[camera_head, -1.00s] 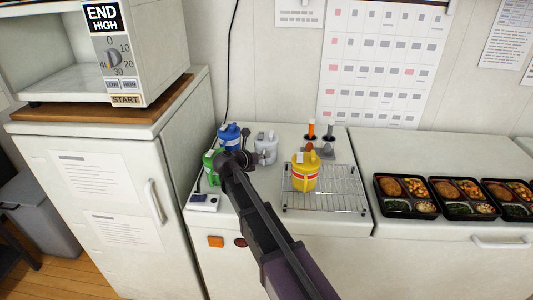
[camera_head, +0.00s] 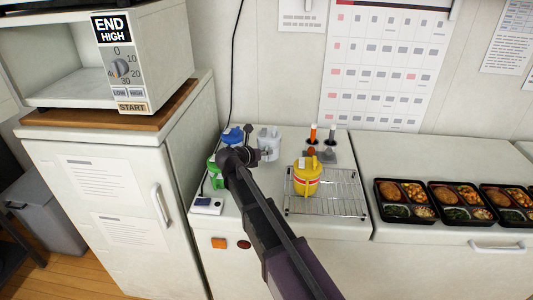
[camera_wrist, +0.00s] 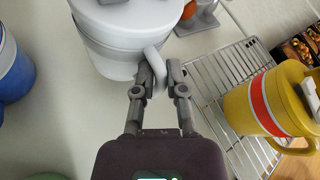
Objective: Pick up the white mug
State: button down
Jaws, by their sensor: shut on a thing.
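The white mug (camera_head: 268,144) is a lidded mug at the back of the counter, between the blue mug and the wire rack. In the wrist view, the white mug (camera_wrist: 118,45) fills the upper left, its top cut off by the frame edge. My gripper (camera_wrist: 158,80) has its two fingers on either side of the mug's handle, shut on it. In the head view, my gripper (camera_head: 256,155) reaches the mug from the front left. The mug looks upright and seems slightly raised off the counter.
A blue mug (camera_head: 232,136) and a green mug (camera_head: 214,168), partly hidden by my arm, stand left. A yellow mug (camera_head: 307,180) stands on a wire rack (camera_head: 345,197) at right. Bottles with orange and grey tops (camera_head: 313,134) stand behind. Bento trays (camera_head: 405,218) lie farther right.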

jog(key=shift+r+p, duration=2.8)
jog(key=shift+r, duration=0.4)
